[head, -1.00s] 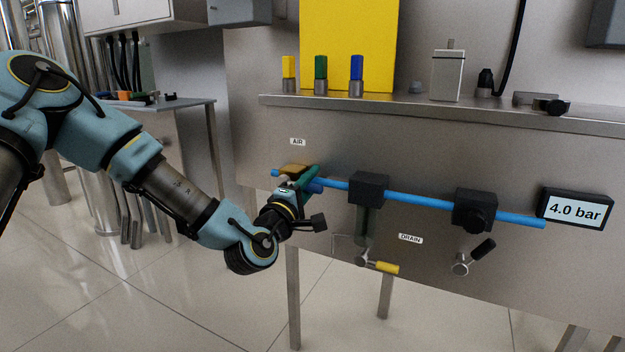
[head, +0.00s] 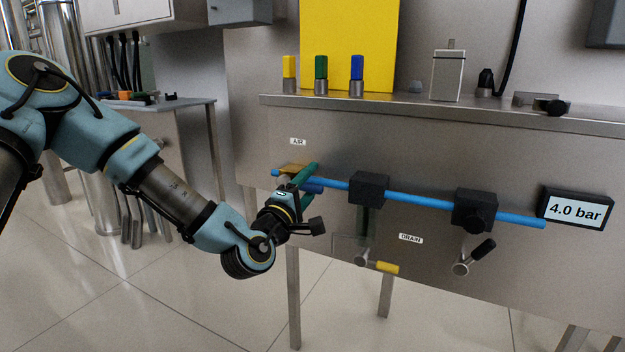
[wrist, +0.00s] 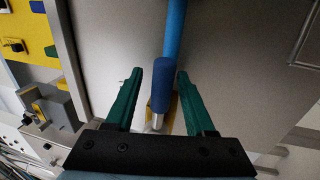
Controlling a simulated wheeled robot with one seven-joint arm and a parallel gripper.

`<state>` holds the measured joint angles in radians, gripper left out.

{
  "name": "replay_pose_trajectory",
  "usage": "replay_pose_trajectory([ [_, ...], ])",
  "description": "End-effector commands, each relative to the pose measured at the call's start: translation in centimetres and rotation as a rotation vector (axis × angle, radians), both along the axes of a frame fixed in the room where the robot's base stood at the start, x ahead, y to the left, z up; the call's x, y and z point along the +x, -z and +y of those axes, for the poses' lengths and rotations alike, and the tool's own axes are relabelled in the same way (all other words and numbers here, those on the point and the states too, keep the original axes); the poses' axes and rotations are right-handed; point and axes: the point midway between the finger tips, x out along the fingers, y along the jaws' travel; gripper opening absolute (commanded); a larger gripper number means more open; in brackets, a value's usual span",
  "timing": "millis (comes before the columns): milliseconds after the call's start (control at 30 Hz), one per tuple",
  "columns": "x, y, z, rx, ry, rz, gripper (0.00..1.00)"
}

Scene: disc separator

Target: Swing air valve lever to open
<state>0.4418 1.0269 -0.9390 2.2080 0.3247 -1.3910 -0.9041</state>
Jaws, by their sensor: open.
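The air valve lever has a dark blue grip (wrist: 161,88) on a short metal stem, seen in the wrist view. It lies roughly in line with the light blue pipe and over a brass-coloured part (wrist: 174,108). In the head view the grip (head: 314,188) shows in part below the AIR label (head: 298,141), beside my gripper (head: 312,174). My gripper (wrist: 172,72) is open, with one green finger on each side of the grip. I cannot tell whether either finger touches it. My gripper hides much of the valve in the head view.
The light blue pipe (head: 420,202) runs right through two black blocks to a display (head: 575,210) reading 4.0 bar. A shelf (head: 430,112) with coloured-topped cylinders is above. The floor in front is clear.

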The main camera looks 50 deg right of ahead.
Motion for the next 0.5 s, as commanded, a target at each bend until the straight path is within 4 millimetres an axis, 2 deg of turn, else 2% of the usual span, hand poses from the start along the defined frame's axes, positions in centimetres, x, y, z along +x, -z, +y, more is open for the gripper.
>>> replay_pose_trajectory([
  [300, -1.5, 1.2, 5.8, 0.004, -0.001, 0.003, 0.55],
  [500, -2.2, 1.8, 8.5, 0.003, 0.000, 0.002, 0.55],
])
